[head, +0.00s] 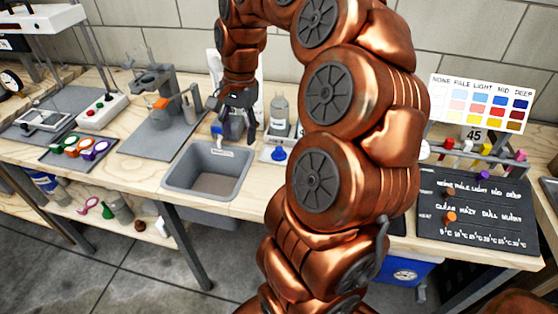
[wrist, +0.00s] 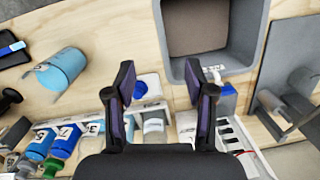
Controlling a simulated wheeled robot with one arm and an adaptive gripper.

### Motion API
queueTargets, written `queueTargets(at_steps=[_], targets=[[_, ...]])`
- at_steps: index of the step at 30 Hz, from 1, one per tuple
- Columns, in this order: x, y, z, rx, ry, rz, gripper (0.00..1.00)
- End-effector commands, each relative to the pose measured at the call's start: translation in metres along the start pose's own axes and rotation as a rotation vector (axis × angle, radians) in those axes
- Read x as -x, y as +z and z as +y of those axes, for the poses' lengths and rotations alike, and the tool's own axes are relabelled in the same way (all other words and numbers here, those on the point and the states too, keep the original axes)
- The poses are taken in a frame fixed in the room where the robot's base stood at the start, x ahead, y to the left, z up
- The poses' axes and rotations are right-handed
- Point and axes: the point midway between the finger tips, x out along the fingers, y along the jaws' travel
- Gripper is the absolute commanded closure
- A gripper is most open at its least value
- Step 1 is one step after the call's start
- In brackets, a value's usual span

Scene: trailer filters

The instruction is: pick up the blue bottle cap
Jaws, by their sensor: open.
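The blue bottle cap (head: 279,154) sits on a small white plate to the right of the grey bin, in the head view. In the wrist view a blue cap (wrist: 146,86) shows beside the left finger, between the two fingers and nearer the left one. My gripper (head: 234,126) is open and empty, above the bench at the back edge of the bin and left of the cap. In the wrist view its fingers (wrist: 159,80) are spread wide, with bare wood and white pieces below. The left finger hides part of the cap's surroundings.
The grey bin (head: 242,158) stands in front of my gripper. A grey-capped bottle (head: 279,112) stands behind the cap. Another blue and white item (wrist: 227,92) is by the right finger. Several blue-labelled bottles (wrist: 66,136) and a blue cylinder (wrist: 64,68) are at left in the wrist view.

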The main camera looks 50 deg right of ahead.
Motion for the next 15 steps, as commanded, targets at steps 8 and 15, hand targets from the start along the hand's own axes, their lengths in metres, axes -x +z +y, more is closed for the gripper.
queueTargets(at_steps=[8,15], targets=[[-0.029,-0.113,0.042,-0.49,-0.035,-0.007,0.46],[-0.038,-0.14,0.062,-0.633,-0.036,-0.011,0.46]])
